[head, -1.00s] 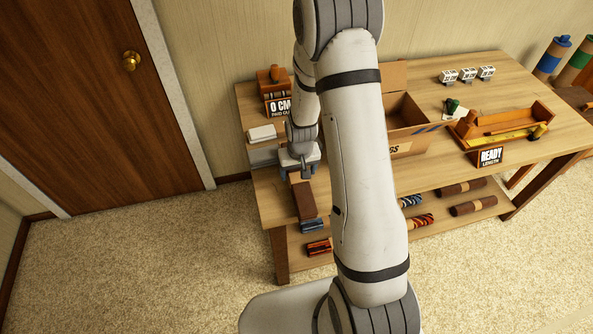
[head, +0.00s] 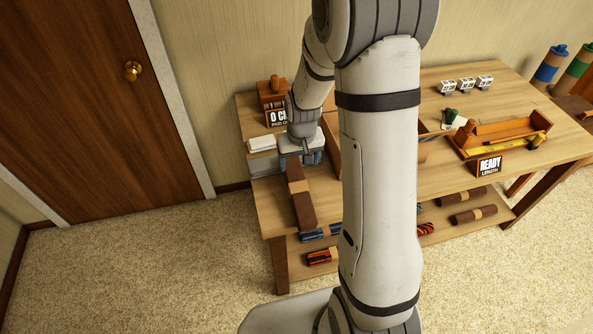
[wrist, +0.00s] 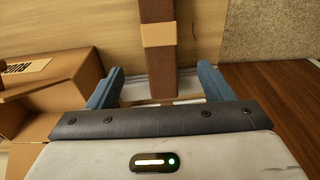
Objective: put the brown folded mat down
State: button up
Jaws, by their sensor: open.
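The brown folded mat (head: 303,209) is a long dark block with a tan band round it. It lies on the left end of the wooden table (head: 268,205), its near end by the front edge. In the wrist view, the mat (wrist: 159,66) runs away from me between the two blue fingers, with a gap on each side. My gripper (head: 301,158) is open at the far end of the mat and touches neither side.
A cardboard box (wrist: 60,82) stands beside the gripper, mostly hidden by my arm in the head view. A small sign (head: 279,117) and a white stack (head: 262,144) are behind and left. Rolled mats (head: 474,214) lie on the lower shelf. A wooden tray (head: 505,136) stands at right.

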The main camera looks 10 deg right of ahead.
jog(key=s+r+t, duration=0.1)
jog(key=s+r, duration=1.9)
jog(key=shift+s+a+t, duration=0.25)
jog(key=shift+a+t, duration=0.05)
jog(key=shift+t, duration=0.1)
